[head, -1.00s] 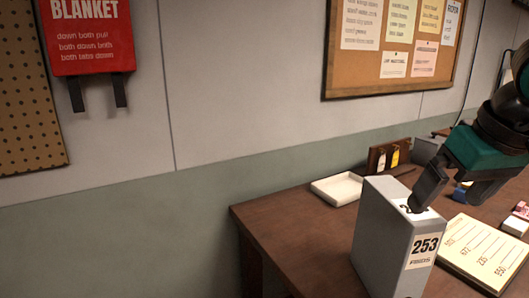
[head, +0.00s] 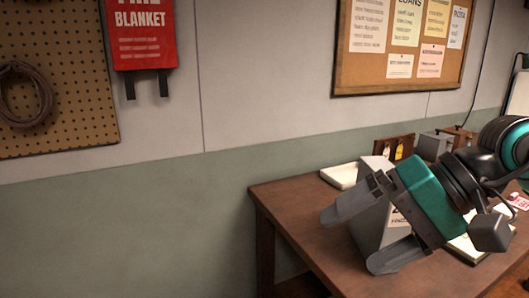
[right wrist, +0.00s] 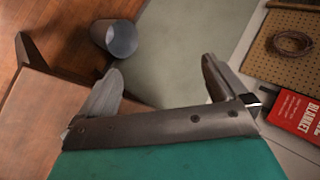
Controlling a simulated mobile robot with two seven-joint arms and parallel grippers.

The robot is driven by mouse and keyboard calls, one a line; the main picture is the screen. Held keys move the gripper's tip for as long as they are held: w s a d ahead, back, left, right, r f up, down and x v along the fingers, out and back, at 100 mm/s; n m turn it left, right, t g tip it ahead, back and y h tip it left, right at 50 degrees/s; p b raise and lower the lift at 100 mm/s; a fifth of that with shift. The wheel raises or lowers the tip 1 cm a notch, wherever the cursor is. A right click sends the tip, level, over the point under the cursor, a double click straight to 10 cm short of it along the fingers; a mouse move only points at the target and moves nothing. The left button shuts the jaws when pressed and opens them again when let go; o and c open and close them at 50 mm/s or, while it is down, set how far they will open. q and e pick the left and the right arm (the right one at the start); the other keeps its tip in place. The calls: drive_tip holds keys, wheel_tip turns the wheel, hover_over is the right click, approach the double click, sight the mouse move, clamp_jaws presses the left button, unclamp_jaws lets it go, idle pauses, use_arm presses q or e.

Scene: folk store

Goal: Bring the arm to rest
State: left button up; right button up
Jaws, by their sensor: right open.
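My right gripper (head: 365,235) is in the head view at the right, above the near part of the brown table. Its two grey fingers are spread apart with nothing between them. The right wrist view also shows this open gripper (right wrist: 160,85), with the wall and floor beyond the fingers. A grey box with a number label (head: 372,225) stands on the table behind the gripper, which hides much of it. I cannot tell from these views whether they touch. My left gripper is not in view.
The brown table (head: 300,215) has its left edge near the gripper. A white tray (head: 340,176) and a key rack (head: 394,150) stand at its back. A grey bin (right wrist: 118,40) stands on the floor. A red fire blanket (head: 145,35) and a pegboard (head: 60,120) hang on the wall.

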drive_tip(key=s+a+r+m+t+y, duration=0.25)
drive_tip(key=a+r+m+y, duration=0.6)
drive_tip(key=m+y, duration=0.55)
drive_tip(key=w+d+f+m+t+h, duration=0.2)
drive_tip(key=w+d+m+t+h, duration=0.25)
drive_tip(key=m, duration=0.65)
drive_tip(key=w+d+f+m+t+h, duration=0.1)
drive_tip(key=d+f+m+t+h, duration=0.15)
drive_tip(key=m+t+h, duration=0.6)
drive_tip(key=w+d+f+m+t+h, duration=0.1)
drive_tip(key=w+d+m+t+h, duration=0.25)
drive_tip(key=m, duration=0.85)
drive_tip(key=d+f+m+g+h, duration=0.35)
drive_tip(key=f+m+h, duration=0.25)
drive_tip(key=f+m, duration=0.4)
drive_tip(key=s+d+f+m+g+h, duration=0.1)
drive_tip(key=s+f+m+g, duration=0.2)
drive_tip(key=f, duration=0.3)
drive_tip(key=s+d+f+m+g+h, duration=0.1)
drive_tip(key=s+d+f+m+g, duration=0.15)
drive_tip(key=f, duration=0.25)
drive_tip(key=s+a+f+m+g+y, duration=0.25)
drive_tip(key=s+f+m+g, duration=0.55)
drive_tip(key=s+f, duration=0.65)
drive_tip(key=w+a+f+n+t+y, duration=0.1)
drive_tip(key=w+a+f+t, duration=0.2)
drive_tip(key=w+f+t, duration=0.3)
drive_tip(key=shift+a+f, duration=0.15)
drive_tip(key=shift+f, duration=0.45)
